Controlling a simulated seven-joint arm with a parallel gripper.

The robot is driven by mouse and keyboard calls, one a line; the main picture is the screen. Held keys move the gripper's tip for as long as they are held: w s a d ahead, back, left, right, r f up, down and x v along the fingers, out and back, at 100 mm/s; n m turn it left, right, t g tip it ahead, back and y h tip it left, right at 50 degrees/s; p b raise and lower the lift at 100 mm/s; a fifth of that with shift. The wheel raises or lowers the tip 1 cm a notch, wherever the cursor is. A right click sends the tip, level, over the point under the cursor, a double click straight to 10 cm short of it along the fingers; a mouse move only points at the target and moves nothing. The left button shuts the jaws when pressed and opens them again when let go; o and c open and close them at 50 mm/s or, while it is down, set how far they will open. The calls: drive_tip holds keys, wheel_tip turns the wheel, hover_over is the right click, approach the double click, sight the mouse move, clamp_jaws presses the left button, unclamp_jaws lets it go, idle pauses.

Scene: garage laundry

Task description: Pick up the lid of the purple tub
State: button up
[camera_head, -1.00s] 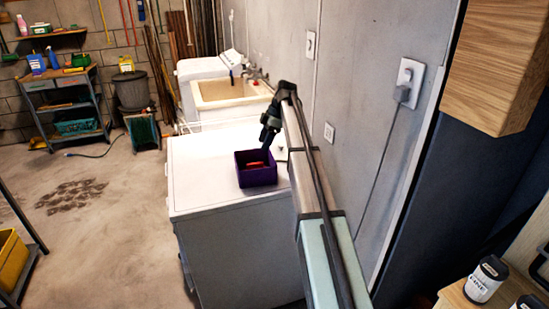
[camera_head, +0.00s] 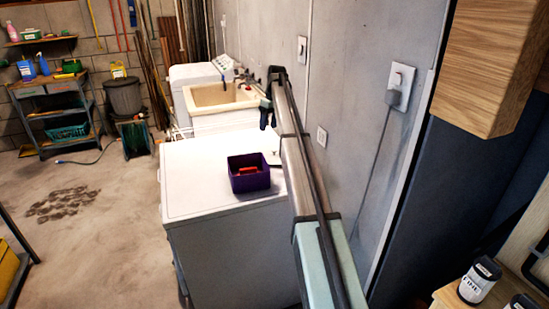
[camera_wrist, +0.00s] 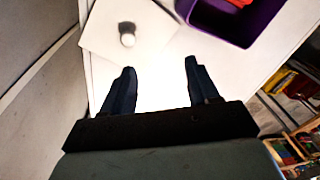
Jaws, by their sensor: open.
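The purple tub (camera_head: 248,182) stands open on a white appliance top, with something red inside it. In the wrist view the tub (camera_wrist: 238,32) is at the upper right, cut off by the frame edge. A flat, pale square lid (camera_wrist: 104,30) with a round knob (camera_wrist: 127,40) lies beside the tub on the white top. In the head view only a small part of the lid (camera_head: 273,158) shows, beside my arm. My gripper (camera_wrist: 160,82) is open and empty, its fingers pointing towards the lid and tub. In the head view my gripper (camera_head: 265,116) is above the far side of the top.
The white appliance (camera_head: 200,175) has clear room left of the tub. A grey wall (camera_head: 345,120) runs close along the right. A utility sink (camera_head: 222,95) stands behind. A shelf with colourful items (camera_wrist: 295,95) shows at the right of the wrist view.

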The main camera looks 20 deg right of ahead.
drive_tip(key=d+m, duration=0.1)
drive_tip(key=m, duration=0.3)
drive_tip(key=m+h, duration=0.2)
drive_tip(key=m, duration=2.6)
hover_over(274, 149)
drive_tip(key=f, duration=0.7)
drive_tip(key=shift+s+d+f, duration=0.15)
drive_tip(key=shift+s+f, duration=0.1)
drive_tip(key=shift+s, duration=0.15)
drive_tip(key=shift+w+f, duration=0.15)
drive_tip(key=shift+f, duration=1.35)
drive_tip(key=shift+w+f, duration=0.15)
drive_tip(key=shift+f, duration=1.35)
clamp_jaws()
